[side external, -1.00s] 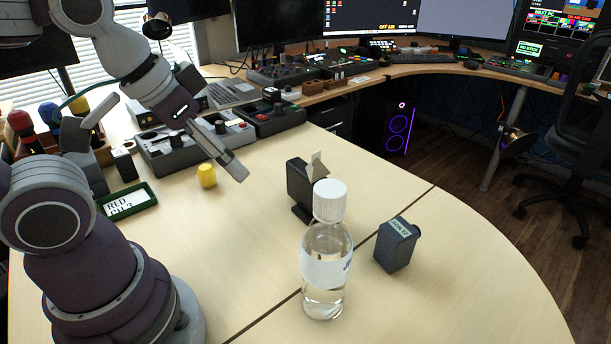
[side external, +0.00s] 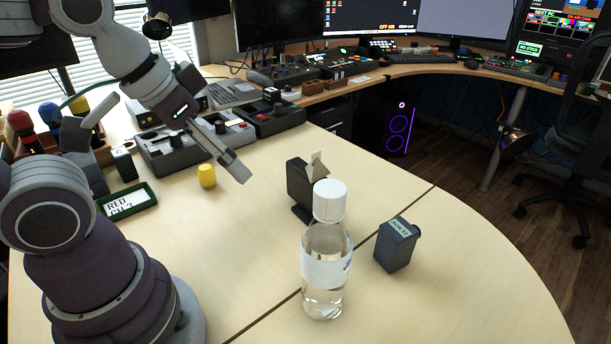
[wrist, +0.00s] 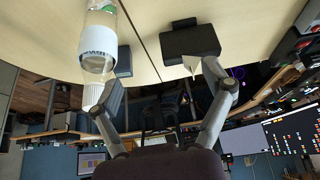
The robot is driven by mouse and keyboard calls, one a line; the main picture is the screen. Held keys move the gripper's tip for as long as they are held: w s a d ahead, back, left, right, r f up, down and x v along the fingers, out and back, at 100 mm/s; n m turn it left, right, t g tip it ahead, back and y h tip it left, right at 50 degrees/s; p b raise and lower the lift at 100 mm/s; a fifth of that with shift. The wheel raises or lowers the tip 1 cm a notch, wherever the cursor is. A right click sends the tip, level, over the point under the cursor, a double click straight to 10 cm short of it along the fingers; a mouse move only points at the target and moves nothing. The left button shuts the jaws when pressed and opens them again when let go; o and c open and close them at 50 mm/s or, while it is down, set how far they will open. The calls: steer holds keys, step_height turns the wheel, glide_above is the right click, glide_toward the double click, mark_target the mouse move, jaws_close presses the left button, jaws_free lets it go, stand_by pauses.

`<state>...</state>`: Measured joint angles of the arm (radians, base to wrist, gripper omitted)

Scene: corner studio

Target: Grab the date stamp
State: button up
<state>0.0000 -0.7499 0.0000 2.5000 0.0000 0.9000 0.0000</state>
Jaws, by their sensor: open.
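The likeliest is the dark blue-grey block with a pale label (side external: 397,246), standing on the table right of the bottle in the side view. In the wrist view, the part of this block (wrist: 123,62) that shows is beside the bottle, behind a fingertip. My gripper (side external: 238,174) is open and empty above the table, left of and well apart from the block. In the wrist view its two fingers are spread wide, with nothing between the fingertips (wrist: 165,85).
A clear bottle with a white cap (side external: 328,255) stands left of the block. A black upright item (side external: 299,188) with a beige piece stands behind the bottle. A small yellow item (side external: 206,176) and control panels (side external: 190,145) lie left. The front right table is clear.

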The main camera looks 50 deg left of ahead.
steer(key=m+g, duration=0.1)
steer(key=m, duration=0.1)
glide_toward(401, 227)
steer(key=a, duration=0.4)
steer(key=shift+m+h, duration=0.3)
steer(key=shift+h, duration=0.2)
steer(key=w+d+f, duration=0.1)
steer(key=f, duration=0.1)
steer(key=w+d+f, duration=0.1)
steer(key=f, duration=0.1)
steer(key=d+f, duration=0.1)
steer(key=f, duration=0.1)
steer(key=shift+w+d+f, duration=0.25)
steer(key=shift+w+d, duration=0.05)
steer(key=shift+w, duration=0.1)
steer(key=shift+x, duration=2.75)
steer(key=c, duration=1.3)
